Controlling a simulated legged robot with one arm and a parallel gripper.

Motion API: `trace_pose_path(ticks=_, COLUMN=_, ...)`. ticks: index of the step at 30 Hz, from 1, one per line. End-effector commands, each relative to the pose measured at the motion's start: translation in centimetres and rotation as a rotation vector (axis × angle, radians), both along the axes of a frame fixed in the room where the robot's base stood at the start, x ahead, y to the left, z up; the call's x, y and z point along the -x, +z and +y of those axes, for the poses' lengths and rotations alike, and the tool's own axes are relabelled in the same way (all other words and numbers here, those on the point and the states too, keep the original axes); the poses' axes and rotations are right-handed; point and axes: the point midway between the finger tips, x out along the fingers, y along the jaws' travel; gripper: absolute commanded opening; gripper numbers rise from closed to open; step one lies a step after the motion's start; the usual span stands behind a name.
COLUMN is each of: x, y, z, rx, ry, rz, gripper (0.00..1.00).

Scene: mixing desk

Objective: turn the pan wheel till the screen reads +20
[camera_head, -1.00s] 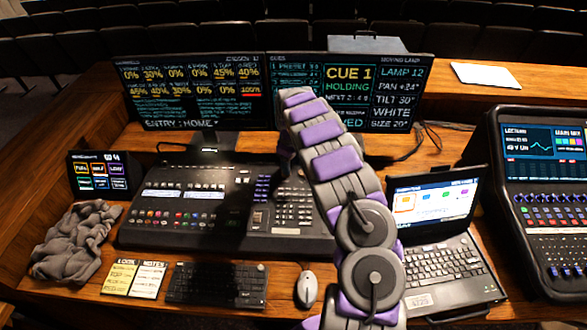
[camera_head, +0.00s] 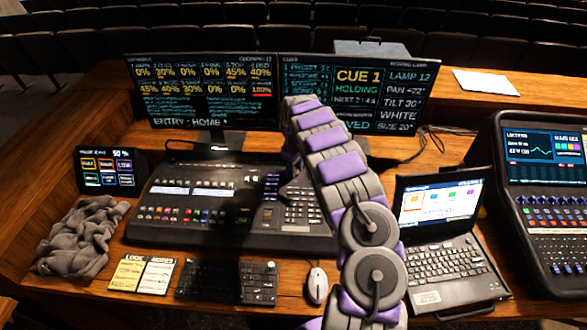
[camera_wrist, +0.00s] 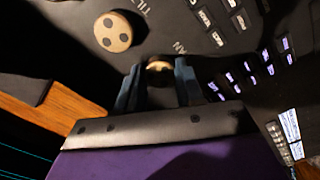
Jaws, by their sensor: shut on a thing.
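The pan wheel (camera_wrist: 158,66), a small tan knob, sits between the two blue-grey fingers of my gripper (camera_wrist: 158,82) in the wrist view. My gripper is shut on it, and the fingers cover its sides. The partly hidden label beside it ends in "AN". A second tan wheel (camera_wrist: 113,32), with dark round spots, stands apart at the upper left, near a label starting "TIL". In the head view the right screen (camera_head: 352,88) appears to read PAN +22, with CUE 1 HOLDING and TILT 30. My arm hides the gripper and pan wheel there.
The lighting desk (camera_head: 165,233) lies under my arm. An open laptop (camera_head: 440,250) and a second console (camera_head: 550,215) stand to the right. A mouse (camera_head: 317,285), keyboard (camera_head: 225,282), note cards (camera_head: 140,275) and grey cloth (camera_head: 85,237) lie at the front left.

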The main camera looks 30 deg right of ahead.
Motion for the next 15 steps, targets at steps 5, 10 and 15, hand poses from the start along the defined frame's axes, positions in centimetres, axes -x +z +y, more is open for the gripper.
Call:
trace_pose_path(ticks=5, x=-0.22, y=0.27, z=0.14, rx=0.001, ry=0.004, rz=-0.005, gripper=0.06)
trace_pose_path(ticks=10, x=-0.29, y=0.52, z=0.24, rx=0.003, ry=0.033, rz=-0.005, gripper=0.06)
trace_pose_path(ticks=15, x=-0.29, y=0.4, z=0.13, rx=0.002, ry=0.059, rz=-0.006, gripper=0.06)
